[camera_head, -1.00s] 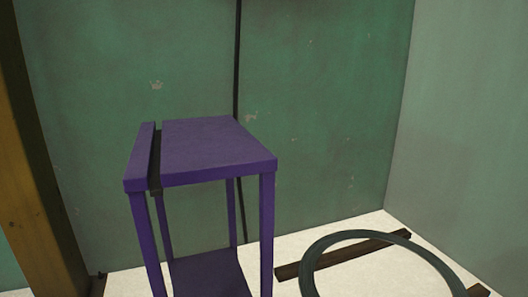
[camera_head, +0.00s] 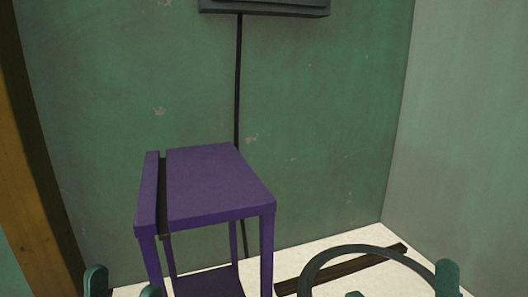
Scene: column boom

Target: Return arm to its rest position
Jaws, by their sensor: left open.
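My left gripper (camera_head: 123,287) shows at the bottom left edge. Its two dark teal fingertips stand apart with nothing between them, so it is open. It is in front of and to the left of the purple table's lower part. Two similar teal tips at the bottom right appear to be my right gripper (camera_head: 401,286). They stand wide apart, in front of the teal ring, and the rest of that gripper is below the frame. Both arms are cut off by the lower edge.
A purple table (camera_head: 215,190) with a slot along its left side stands at centre left. A teal ring (camera_head: 345,254) and a dark wooden strip (camera_head: 345,272) lie at lower right. A grey box (camera_head: 265,7) hangs on the green wall. A yellow-brown post (camera_head: 20,190) stands left.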

